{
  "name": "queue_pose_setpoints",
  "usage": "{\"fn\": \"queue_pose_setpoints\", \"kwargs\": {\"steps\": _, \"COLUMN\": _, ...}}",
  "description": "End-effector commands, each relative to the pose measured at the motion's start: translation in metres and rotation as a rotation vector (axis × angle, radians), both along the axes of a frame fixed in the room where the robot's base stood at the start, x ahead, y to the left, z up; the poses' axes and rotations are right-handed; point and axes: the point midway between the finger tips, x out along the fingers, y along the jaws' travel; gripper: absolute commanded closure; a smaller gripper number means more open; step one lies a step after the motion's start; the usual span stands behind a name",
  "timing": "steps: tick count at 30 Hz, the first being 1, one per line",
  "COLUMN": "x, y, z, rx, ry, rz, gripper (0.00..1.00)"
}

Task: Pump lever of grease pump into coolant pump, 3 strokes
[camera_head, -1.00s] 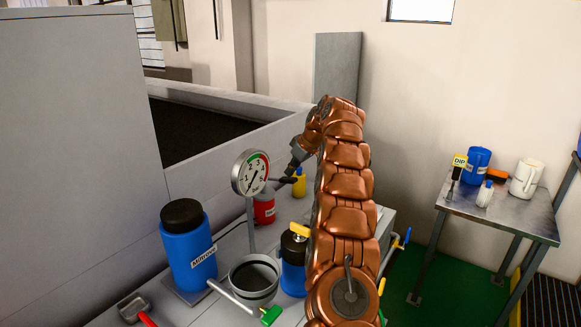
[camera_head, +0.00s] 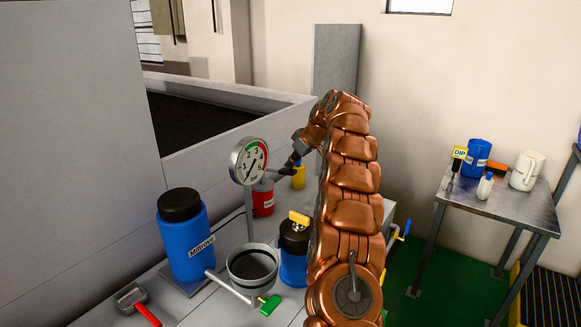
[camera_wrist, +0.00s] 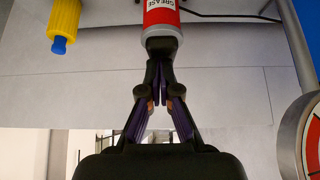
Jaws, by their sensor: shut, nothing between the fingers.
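The grease pump (camera_head: 263,198) is a red container with a dark top, standing behind the gauge in the head view. In the wrist view its red, labelled body (camera_wrist: 162,17) and dark top show at the top edge, upside down. My gripper (camera_wrist: 160,62) is shut and empty, its fingertips in front of the dark top. I cannot tell whether they touch it. In the head view my gripper (camera_head: 288,166) is small, just above and right of the pump. A dark bar, perhaps the lever, shows there beside the fingertips. I cannot tell which object is the coolant pump.
A pressure gauge (camera_head: 248,161) stands close left of my gripper. A yellow bottle (camera_head: 298,176) is just behind it. A blue bottle (camera_head: 187,243), a grey funnel cup (camera_head: 253,266) and a yellow-handled blue container (camera_head: 292,268) stand nearer. A side table (camera_head: 505,209) is at right.

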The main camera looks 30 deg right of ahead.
Motion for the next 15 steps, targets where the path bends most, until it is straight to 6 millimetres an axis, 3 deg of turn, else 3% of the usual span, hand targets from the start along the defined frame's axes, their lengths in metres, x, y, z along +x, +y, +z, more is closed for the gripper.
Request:
{"fn": "queue_pose_setpoints", "kwargs": {"steps": 1, "x": -0.002, "y": 0.000, "z": -0.011, "rx": 0.007, "ry": -0.013, "rz": 0.001, "gripper": 1.00}}
{"fn": "queue_pose_setpoints", "kwargs": {"steps": 15, "x": -0.010, "y": -0.004, "z": -0.045, "rx": 0.085, "ry": -0.183, "rz": 0.001, "gripper": 1.00}}
